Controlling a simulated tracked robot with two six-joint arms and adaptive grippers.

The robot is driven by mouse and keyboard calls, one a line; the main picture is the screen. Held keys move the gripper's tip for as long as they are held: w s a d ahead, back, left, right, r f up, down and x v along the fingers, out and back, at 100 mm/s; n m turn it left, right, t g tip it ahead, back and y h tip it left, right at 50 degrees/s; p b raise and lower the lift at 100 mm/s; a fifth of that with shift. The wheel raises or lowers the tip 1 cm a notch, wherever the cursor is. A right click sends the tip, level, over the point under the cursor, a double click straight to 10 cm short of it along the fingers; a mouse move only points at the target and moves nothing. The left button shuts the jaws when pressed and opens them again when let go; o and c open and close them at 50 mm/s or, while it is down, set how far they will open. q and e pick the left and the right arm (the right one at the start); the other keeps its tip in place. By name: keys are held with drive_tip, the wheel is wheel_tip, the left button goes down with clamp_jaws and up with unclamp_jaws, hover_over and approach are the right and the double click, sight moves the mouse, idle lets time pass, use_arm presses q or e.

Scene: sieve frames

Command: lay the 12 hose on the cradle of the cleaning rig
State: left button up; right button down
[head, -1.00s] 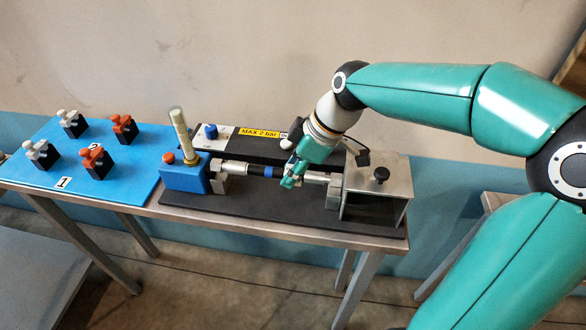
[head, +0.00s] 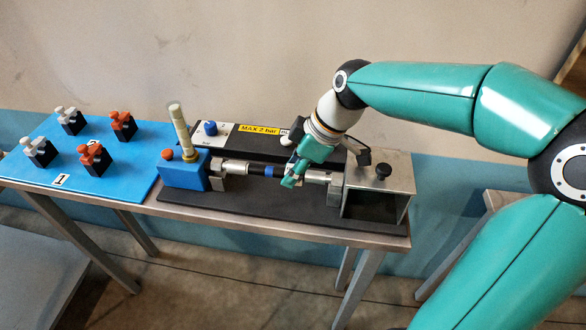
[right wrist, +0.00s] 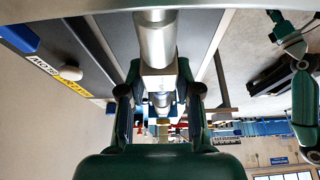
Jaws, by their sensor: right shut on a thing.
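The hose (head: 256,170) is dark with a blue band and silver end fittings. It lies level along the cleaning rig (head: 270,205), between the blue block and the metal housing. My right gripper (head: 288,182) is shut on the hose right of its blue band. The hose's left end is at a grey cradle block (head: 216,180) beside the blue block; I cannot tell whether it rests on it. Its right end is by another grey block (head: 335,190). In the right wrist view a silver fitting (right wrist: 155,42) shows above my fingers (right wrist: 160,105). My left gripper is not seen.
The blue block (head: 182,175) carries an upright pale tube (head: 180,130). A metal housing (head: 380,172) stands at the rig's right end. A blue board (head: 130,165) with several white and orange clamps lies to the left. The rig's front black strip is clear.

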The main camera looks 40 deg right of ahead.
drive_tip(key=shift+f+b, duration=0.35)
drive_tip(key=shift+b, duration=0.05)
idle(0.4)
drive_tip(key=c, duration=0.7)
unclamp_jaws()
drive_tip(key=v, duration=1.1)
drive_tip(key=shift+r, duration=0.1)
drive_tip(key=shift+s+d+r, duration=0.15)
drive_tip(key=shift+r, duration=0.15)
